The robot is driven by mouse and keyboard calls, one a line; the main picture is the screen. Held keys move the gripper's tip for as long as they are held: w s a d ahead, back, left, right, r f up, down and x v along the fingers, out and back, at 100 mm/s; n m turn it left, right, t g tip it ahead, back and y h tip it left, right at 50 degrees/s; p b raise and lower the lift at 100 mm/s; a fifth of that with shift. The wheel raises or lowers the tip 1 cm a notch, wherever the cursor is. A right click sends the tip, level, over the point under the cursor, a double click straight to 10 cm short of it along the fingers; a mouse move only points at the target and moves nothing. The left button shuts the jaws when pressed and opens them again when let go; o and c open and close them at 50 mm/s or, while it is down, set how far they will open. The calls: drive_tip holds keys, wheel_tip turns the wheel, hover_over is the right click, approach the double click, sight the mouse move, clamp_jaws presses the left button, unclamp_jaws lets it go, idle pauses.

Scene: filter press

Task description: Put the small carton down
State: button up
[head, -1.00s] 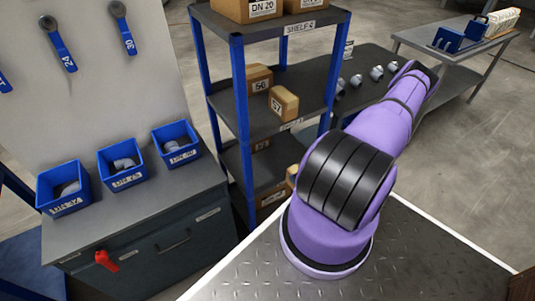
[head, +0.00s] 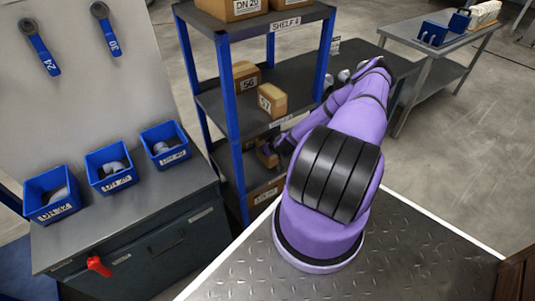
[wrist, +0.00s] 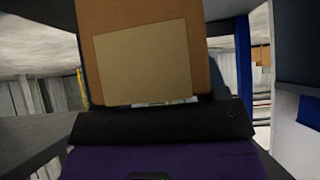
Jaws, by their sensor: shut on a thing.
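The small carton (head: 267,156) is brown and shows in the head view inside the blue-posted shelf rack, below the middle board. My gripper (head: 279,148) is at its right side, shut on it. In the wrist view the carton (wrist: 145,60) fills the upper middle, with a paler square patch on its face, close against the dark gripper body. My fingertips are hidden there. Whether the carton touches the lower board (head: 232,178) cannot be told.
Cartons marked 56 (head: 246,75) and 57 (head: 271,100) stand on the middle board (head: 215,105) above. Another carton (head: 266,190) sits on a lower level. A blue post (head: 229,90) stands left of my gripper. Blue bins (head: 110,168) stand on the cabinet at left.

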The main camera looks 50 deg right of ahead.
drive_tip(key=shift+f, duration=1.7)
drive_tip(key=shift+f, duration=0.1)
drive_tip(key=o, duration=1.3)
drive_tip(key=shift+s+r, duration=0.4)
drive_tip(key=shift+r, duration=0.1)
drive_tip(key=v, duration=1.1)
